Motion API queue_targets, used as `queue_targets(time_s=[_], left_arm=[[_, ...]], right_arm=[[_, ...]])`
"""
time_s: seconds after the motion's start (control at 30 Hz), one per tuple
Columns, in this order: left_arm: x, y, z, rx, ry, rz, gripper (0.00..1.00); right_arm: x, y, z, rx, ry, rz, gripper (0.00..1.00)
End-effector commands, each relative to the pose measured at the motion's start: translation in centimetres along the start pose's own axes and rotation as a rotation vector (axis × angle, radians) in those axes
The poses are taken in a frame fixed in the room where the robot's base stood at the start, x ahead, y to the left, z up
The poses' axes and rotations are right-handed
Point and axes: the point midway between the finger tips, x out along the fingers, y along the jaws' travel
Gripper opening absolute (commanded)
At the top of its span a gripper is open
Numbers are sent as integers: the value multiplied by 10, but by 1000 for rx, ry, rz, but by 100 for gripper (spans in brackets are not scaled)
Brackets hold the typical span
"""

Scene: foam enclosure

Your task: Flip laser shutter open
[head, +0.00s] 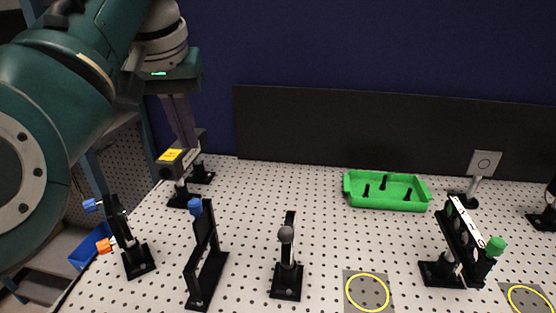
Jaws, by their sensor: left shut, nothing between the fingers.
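My left gripper (188,140) comes down from the upper left, fingers together and empty. Its tips are just above or behind the grey laser box with a yellow label (172,157); the exact gap cannot be told. A black stand with an upright narrow flap and a grey ball (286,235) is in the middle front and looks like the shutter. The gripper is apart from it, to its left and farther back. My right gripper is not in view.
A tall black mount with a blue knob (205,255) and another with blue and orange knobs (122,235) stand left. A green tray (388,203) lies at the back. A long black mount with a green knob (462,245) stands right. The perforated table is clear at centre back.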

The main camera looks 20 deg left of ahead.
Motion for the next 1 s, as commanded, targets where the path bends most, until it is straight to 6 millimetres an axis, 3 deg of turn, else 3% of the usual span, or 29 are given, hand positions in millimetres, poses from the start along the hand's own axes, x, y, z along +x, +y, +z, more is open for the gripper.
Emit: queue_targets(time_s=[0.27,0.5,0.8,1.0], left_arm=[[16,0,1,2,-4,-2,0],[63,-1,1,2,-4,-2,0],[104,0,1,1,-1,-1,0],[89,0,20,0,0,0,0]], right_arm=[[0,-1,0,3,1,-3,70],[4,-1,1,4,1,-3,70],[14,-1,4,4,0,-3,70],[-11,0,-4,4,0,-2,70]])
